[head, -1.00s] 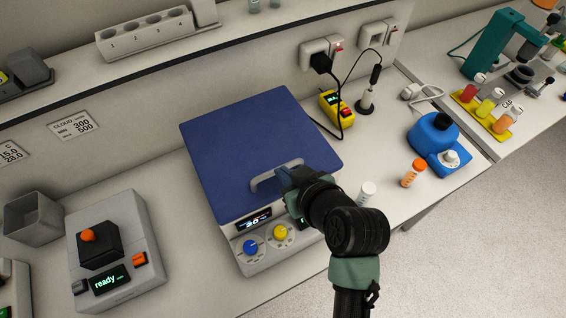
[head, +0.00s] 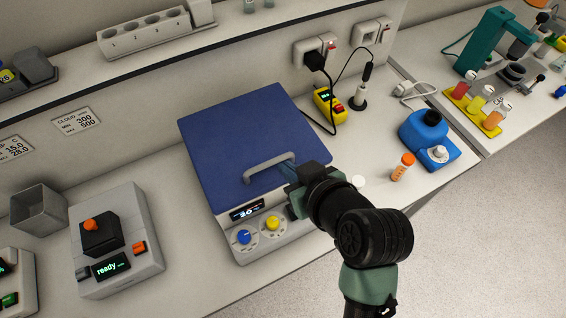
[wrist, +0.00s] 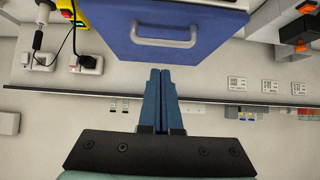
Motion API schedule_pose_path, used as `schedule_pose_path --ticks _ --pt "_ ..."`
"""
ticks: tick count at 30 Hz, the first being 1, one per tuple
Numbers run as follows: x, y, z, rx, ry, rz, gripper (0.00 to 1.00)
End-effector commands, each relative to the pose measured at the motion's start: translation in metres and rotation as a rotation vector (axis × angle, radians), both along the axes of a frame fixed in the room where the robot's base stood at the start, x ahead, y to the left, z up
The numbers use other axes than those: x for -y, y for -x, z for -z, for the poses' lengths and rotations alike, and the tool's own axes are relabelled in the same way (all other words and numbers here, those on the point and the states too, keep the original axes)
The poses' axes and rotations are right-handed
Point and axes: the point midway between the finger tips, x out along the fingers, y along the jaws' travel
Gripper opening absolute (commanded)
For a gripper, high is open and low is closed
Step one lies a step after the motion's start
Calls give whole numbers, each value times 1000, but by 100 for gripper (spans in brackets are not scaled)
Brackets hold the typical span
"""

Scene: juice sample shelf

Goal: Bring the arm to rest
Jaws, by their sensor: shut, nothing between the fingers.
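My gripper (head: 287,168) is shut and empty, its two blue fingers pressed together. In the head view it overlaps the right end of the grey handle (head: 262,168) on the blue lid (head: 240,130) of a white bench device. In the wrist view, the fingertips (wrist: 161,72) point towards the lid (wrist: 165,52) and stand apart from its handle (wrist: 165,42). My arm reaches in from the lower right of the head view and hides part of the device's front right.
A white cap (head: 358,181) shows just beside my gripper. A yellow device (head: 328,104) stands behind. A grey "ready" device (head: 117,240) is at left. The floor at lower right is clear.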

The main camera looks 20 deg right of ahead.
Motion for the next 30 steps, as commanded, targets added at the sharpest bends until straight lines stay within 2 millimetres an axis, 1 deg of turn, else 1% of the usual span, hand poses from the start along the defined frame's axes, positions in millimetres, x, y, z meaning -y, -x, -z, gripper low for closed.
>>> schedule_pose_path --ticks 1,3,6,10,14,21,23,26,27,29,30 --pt "1 9 -3 2 2 2 0" --pt "2 19 -10 1 1 3 0" --pt "2 31 -19 2 0 4 0" --pt "2 40 -26 0 -2 1 0" --pt "2 44 -29 0 -1 1 0" --pt "2 43 -29 1 -1 1 0" --pt "1 31 -38 44 13 6 0" --pt "-3 -2 -70 180 46 31 0" --pt "-7 -18 -90 258 60 42 0" --pt "-15 -41 -128 394 79 61 0" --pt "-23 -53 -156 493 86 70 0"
